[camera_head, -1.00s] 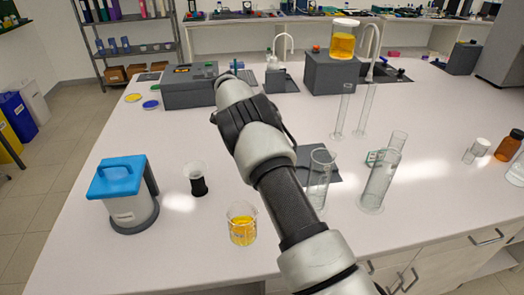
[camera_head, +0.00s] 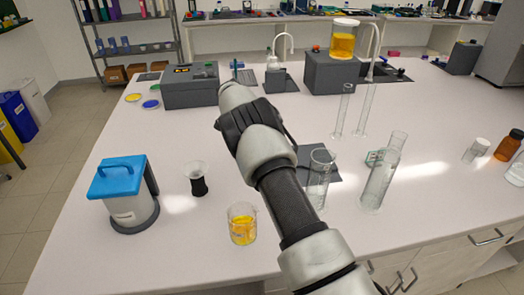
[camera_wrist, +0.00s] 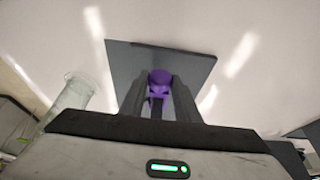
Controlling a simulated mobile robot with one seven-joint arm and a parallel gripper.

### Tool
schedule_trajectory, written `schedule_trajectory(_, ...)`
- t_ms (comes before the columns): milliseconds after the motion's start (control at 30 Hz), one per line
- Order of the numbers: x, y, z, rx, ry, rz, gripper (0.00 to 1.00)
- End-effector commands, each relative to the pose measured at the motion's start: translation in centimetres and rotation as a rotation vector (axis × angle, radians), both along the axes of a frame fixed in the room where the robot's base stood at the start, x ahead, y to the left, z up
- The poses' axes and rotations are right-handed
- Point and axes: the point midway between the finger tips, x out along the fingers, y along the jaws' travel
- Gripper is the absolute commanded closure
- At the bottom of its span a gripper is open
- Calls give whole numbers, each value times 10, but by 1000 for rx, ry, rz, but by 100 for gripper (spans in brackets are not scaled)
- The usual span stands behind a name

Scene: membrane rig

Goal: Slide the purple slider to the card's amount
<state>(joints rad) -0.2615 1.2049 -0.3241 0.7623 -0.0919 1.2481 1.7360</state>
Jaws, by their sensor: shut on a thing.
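The purple slider (camera_wrist: 159,78) shows in the wrist view, between the two dark fingers of my gripper (camera_wrist: 158,90). The fingers are shut on it, one on each side. Behind it lies a dark grey plate (camera_wrist: 195,62) on the white bench; its right part also shows beside my arm in the head view (camera_head: 322,168). In the head view my gripper and the slider are hidden behind my arm. No scale marks on the plate can be made out.
Glass cylinders (camera_head: 318,185) (camera_head: 378,182) stand close to the plate's right. A beaker of yellow stuff (camera_head: 242,224), a dark-bottomed cup (camera_head: 198,180) and a blue-lidded device (camera_head: 123,192) stand to the left. Grey boxes (camera_head: 190,90) (camera_head: 330,74) stand at the back.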

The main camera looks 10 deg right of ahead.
Motion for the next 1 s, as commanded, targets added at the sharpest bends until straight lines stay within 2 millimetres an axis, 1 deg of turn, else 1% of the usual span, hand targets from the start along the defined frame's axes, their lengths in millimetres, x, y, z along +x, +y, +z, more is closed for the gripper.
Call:
schedule_trajectory(200, 0, 0, -29, 0, 1, 0, 100)
schedule_trajectory(267, 0, 0, -35, 0, 0, 0, 100)
schedule_trajectory(567, -1, 0, -36, 2, 3, 0, 100)
schedule_trajectory(600, -1, 0, -36, 2, 3, 0, 66)
schedule_trajectory(667, -1, 0, -36, 1, 4, -1, 56)
schedule_trajectory(700, -1, 0, -35, 1, 3, 0, 53)
schedule_trajectory(1000, 0, 1, -32, 1, 0, 0, 53)
